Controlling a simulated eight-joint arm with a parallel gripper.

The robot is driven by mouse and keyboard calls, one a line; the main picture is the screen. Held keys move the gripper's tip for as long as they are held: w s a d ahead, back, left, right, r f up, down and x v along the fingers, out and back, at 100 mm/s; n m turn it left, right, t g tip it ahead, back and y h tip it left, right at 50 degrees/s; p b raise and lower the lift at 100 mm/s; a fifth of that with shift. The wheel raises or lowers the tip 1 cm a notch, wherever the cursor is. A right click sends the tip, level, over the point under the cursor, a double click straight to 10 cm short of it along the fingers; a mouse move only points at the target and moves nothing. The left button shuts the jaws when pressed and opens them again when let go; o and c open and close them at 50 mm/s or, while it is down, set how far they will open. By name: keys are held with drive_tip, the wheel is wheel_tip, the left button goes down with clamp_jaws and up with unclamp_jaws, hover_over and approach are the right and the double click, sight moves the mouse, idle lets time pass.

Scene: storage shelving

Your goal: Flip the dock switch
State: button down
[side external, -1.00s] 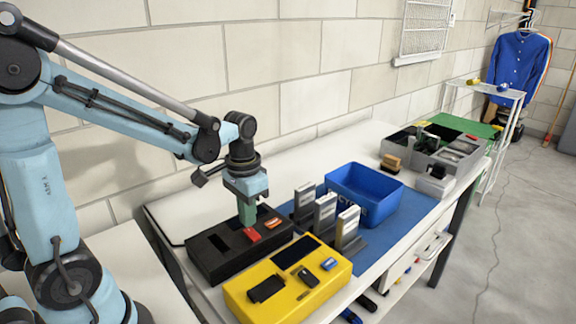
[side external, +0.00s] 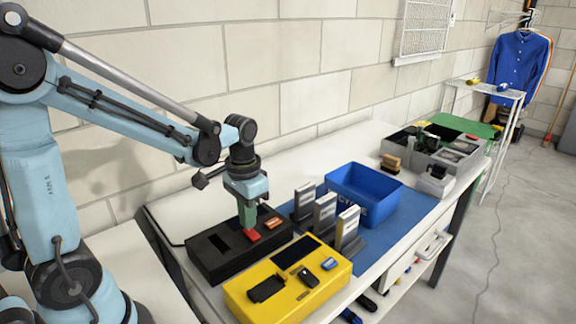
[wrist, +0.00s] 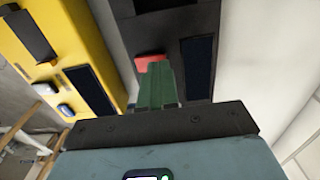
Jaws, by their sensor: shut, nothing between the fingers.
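A black box (side external: 209,262) lies on the workbench by the wall, with a red switch (side external: 252,236), an orange part and a dark slot on top. I take this box to be the dock, but no label on it is readable. My gripper (side external: 247,225) is shut and empty, its green fingers pointing down right at the red switch. In the wrist view the red switch (wrist: 150,61) shows just beyond the fingertips (wrist: 158,68), partly covered by them. I cannot tell whether they touch it.
A yellow box (side external: 290,285) with a dark panel and small controls stands in front of the black box. Several upright cartridges (side external: 325,215) and a blue bin (side external: 363,193) stand to the right. A grey divided tray (side external: 440,150) is farther back.

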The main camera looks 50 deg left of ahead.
sight(250, 247)
drive_tip(key=shift+f, duration=0.6)
idle(0.3)
drive_tip(key=shift+r, duration=3.5)
drive_tip(key=s+d+r+t, duration=0.1)
drive_tip(key=s+d+t, duration=0.2)
drive_tip(key=d+t, duration=0.2)
drive_tip(key=shift+s+d+t, duration=0.15)
drive_tip(key=shift+d+t, duration=0.1)
drive_tip(key=shift+t, duration=0.85)
